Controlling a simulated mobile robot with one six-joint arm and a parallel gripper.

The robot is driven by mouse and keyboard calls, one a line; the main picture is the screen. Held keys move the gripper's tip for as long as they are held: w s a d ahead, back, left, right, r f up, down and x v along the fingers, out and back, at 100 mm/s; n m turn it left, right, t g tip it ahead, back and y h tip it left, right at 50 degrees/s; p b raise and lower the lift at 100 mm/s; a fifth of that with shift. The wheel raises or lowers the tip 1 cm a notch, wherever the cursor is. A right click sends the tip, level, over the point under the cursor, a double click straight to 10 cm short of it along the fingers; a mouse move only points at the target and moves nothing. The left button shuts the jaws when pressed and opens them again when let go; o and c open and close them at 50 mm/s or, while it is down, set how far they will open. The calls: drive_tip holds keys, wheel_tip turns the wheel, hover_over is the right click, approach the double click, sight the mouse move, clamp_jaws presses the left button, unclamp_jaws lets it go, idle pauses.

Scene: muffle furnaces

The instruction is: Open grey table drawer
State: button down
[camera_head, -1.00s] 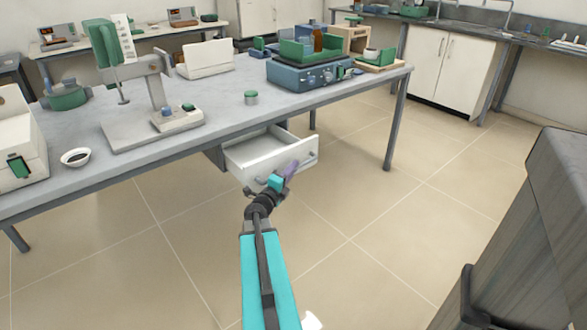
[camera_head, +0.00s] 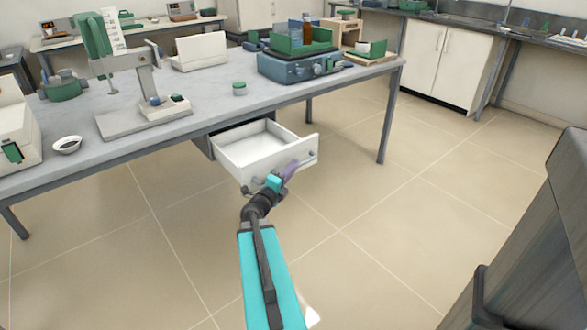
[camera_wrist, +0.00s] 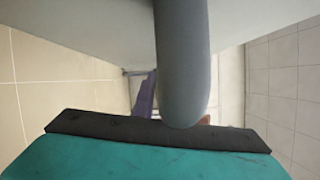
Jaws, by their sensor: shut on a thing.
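The table drawer (camera_head: 240,158) has a white inside and a pale front, and it is pulled out from under the grey table (camera_head: 212,112). It looks empty. My gripper (camera_head: 283,175) is at the middle of the drawer front and shut on its handle. In the wrist view the grey, rounded handle (camera_wrist: 182,65) runs down to the dark finger edge and hides part of the jaws. The drawer front also shows there as pale grey surfaces (camera_wrist: 90,25) on both sides of the handle.
On the tabletop are a stand with a green part (camera_head: 140,80), a small bowl (camera_head: 67,145), a green-lidded jar (camera_head: 239,89) and a blue device (camera_head: 300,67). A table leg (camera_head: 385,115) stands right of the drawer. Open tiled floor (camera_head: 360,240) lies in front.

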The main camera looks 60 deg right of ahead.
drive_tip(key=c, duration=1.8)
unclamp_jaws()
drive_tip(key=shift+o, duration=0.2)
drive_tip(key=shift+a, duration=0.1)
drive_tip(key=a+f+p, duration=0.1)
drive_tip(key=a+p, duration=0.9)
drive_tip(key=a, duration=0.3)
drive_tip(key=shift+w+a+p, duration=0.2)
drive_tip(key=shift+a+p, duration=0.1)
drive_tip(key=shift+a, duration=0.05)
